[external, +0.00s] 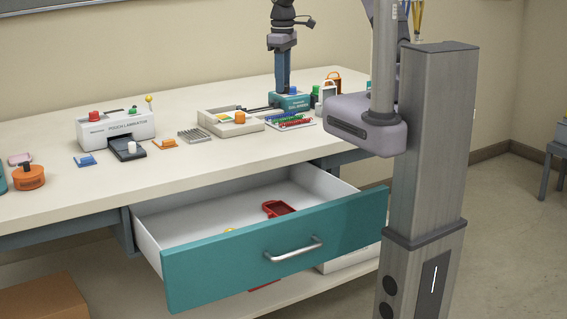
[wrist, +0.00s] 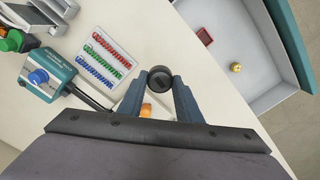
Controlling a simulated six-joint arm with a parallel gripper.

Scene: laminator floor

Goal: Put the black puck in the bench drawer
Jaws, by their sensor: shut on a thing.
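The black puck (wrist: 160,78) is pinched between the fingertips of my gripper (wrist: 160,84) in the wrist view. The bench drawer (external: 230,262) is pulled open, with a teal front and white inside. It shows at the upper right of the wrist view (wrist: 293,45), apart from the gripper. A red tray (external: 278,208) and a small yellow thing (wrist: 236,67) lie in it.
The teal binder (wrist: 45,77) and a rack of coloured coils (wrist: 105,55) lie left of my gripper in the wrist view. A beige tray with an orange knob (external: 240,117) and the pouch laminator (external: 115,128) stand further left. The front bench strip (external: 200,165) is clear.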

